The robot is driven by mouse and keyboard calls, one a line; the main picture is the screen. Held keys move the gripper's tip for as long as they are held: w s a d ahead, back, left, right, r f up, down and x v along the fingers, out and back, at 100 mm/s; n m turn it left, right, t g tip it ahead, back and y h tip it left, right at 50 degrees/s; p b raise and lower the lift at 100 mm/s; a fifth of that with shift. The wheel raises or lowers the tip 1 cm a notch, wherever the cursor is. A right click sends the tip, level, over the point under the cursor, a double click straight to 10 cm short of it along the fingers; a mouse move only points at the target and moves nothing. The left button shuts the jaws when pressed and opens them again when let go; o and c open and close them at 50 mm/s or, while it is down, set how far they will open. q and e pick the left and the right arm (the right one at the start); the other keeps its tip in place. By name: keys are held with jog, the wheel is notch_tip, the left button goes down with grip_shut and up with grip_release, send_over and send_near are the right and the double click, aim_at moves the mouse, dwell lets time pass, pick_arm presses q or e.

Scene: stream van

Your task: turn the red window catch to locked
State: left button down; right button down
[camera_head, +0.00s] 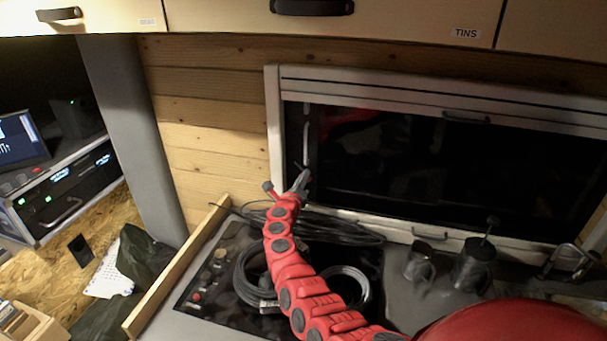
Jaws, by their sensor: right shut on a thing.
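The window (440,170) has a pale frame and dark glass. My right arm, red with grey discs, reaches up from the lower right to the window's lower left corner. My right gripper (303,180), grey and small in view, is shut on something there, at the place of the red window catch. The catch is mostly hidden by the jaws, and its angle cannot be told. A short red piece with a dark end sticks out left of the wrist; I cannot tell whether it is mine. My left gripper is not in view.
Coiled cables (255,280) lie on the counter beneath my arm. Dark mugs (420,262) stand below the window, with a clamp-like metal tool (572,262) to their right. A wooden ledge (180,265) edges the counter's left. Cupboards (400,20) hang above.

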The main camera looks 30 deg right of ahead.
jog(key=shift+w+a+f+n+p, duration=0.15)
jog(key=shift+n+p, duration=1)
jog(key=shift+n, duration=1)
jog(key=shift+f+n+p, duration=0.15)
jog(key=shift+n+p, duration=0.95)
jog(key=shift+n, duration=1.05)
jog(key=shift+f, duration=0.1)
jog(key=c, duration=0.9)
grip_release()
jog(key=shift+o, duration=0.2)
jog(key=v, duration=0.6)
jog(key=shift+s+a+f, duration=0.15)
jog(key=shift+s, duration=0.05)
jog(key=b+v, duration=0.2)
jog(key=v, duration=0.9)
